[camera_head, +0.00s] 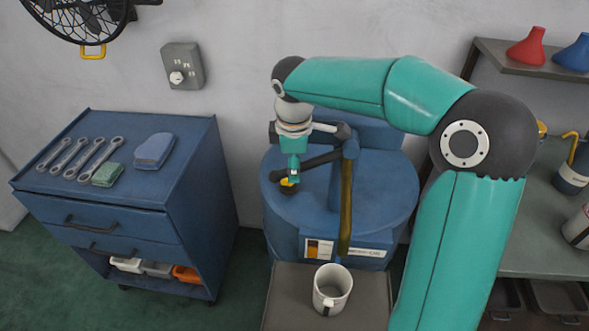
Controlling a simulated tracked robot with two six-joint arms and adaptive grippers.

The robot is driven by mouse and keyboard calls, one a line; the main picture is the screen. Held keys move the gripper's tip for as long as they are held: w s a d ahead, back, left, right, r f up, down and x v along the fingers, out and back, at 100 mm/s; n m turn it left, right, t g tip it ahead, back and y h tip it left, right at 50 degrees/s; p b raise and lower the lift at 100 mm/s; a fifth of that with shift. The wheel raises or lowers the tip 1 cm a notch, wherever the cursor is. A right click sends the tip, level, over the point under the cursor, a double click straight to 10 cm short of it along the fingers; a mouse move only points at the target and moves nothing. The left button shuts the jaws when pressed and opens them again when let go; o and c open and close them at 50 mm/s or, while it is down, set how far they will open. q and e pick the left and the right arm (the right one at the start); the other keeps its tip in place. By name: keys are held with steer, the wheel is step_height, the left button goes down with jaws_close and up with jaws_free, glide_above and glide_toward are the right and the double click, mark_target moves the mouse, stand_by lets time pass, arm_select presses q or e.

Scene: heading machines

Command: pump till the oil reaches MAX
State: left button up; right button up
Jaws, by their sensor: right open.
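A blue oil drum (395,188) stands behind a small stand (370,300). On it is a pump (350,148) with a dark lever (321,159) reaching left and an olive hose (346,205) hanging down in front. A white mug (331,303) stands upright on the stand, below the hose end. A dark mark shows on its front; I cannot read the oil level. My right gripper (292,176) is open and points down at the outer end of the lever, above a yellow and black piece (288,186). I cannot tell whether it touches the lever. My left gripper is out of view.
A blue tool cabinet (190,180) with several wrenches (80,158) and cloths stands at left. A wall control box (182,66) and a fan (82,15) are above. At right are a workbench (535,245) and a shelf (530,58) with red and blue oil cans.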

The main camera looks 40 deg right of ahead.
steer(key=shift+w+d+f, duration=0.15)
steer(key=shift+f, duration=1.05)
jaws_close()
